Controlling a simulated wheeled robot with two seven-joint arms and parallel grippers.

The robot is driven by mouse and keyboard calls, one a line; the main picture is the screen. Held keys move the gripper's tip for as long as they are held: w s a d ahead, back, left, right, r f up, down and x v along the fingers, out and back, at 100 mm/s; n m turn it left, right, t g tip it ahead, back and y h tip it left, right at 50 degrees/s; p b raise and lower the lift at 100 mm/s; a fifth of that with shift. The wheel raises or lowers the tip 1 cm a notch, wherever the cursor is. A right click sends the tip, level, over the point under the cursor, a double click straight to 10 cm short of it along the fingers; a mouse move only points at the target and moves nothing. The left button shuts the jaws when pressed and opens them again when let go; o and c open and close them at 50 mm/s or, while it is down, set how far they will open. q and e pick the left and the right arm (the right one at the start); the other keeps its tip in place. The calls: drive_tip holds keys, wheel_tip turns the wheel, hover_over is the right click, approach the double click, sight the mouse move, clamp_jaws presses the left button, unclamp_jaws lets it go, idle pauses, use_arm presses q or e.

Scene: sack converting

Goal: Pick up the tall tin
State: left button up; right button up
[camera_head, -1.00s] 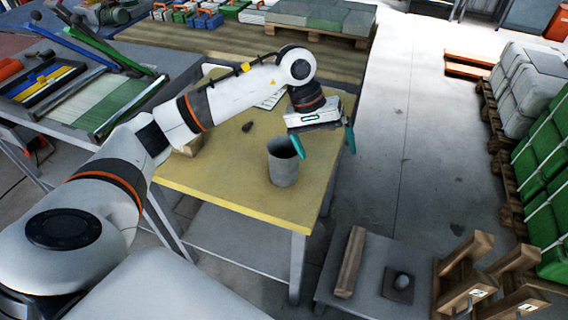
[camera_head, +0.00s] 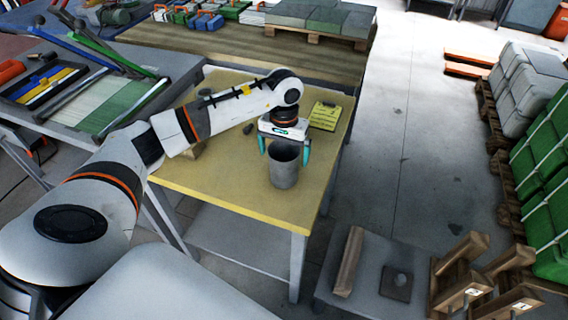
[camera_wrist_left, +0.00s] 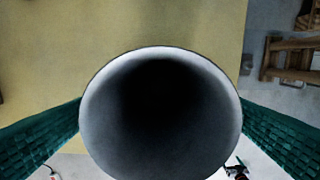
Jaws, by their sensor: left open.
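The tall tin (camera_head: 284,166) is a grey, open-topped cylinder standing upright on the yellow tabletop (camera_head: 225,180). My left gripper (camera_head: 286,155) is open above and around the tin, with one teal finger on each side of its upper part. In the left wrist view the tin's round mouth (camera_wrist_left: 160,57) fills the middle, dark inside. The teal fingers flank it at left and right; whether they touch it I cannot tell. My right gripper is not in view.
A yellow notepad-like item (camera_head: 325,116) lies behind the gripper on the table. A small dark object (camera_head: 248,129) lies left of the tin. A low grey platform (camera_head: 375,245) with a wooden block (camera_head: 348,262) stands at front right. Open floor lies right of the table.

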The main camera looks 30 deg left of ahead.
use_arm(q)
drive_tip(key=shift+f, duration=1.4)
drive_tip(key=c, duration=1.1)
drive_tip(key=shift+r, duration=0.1)
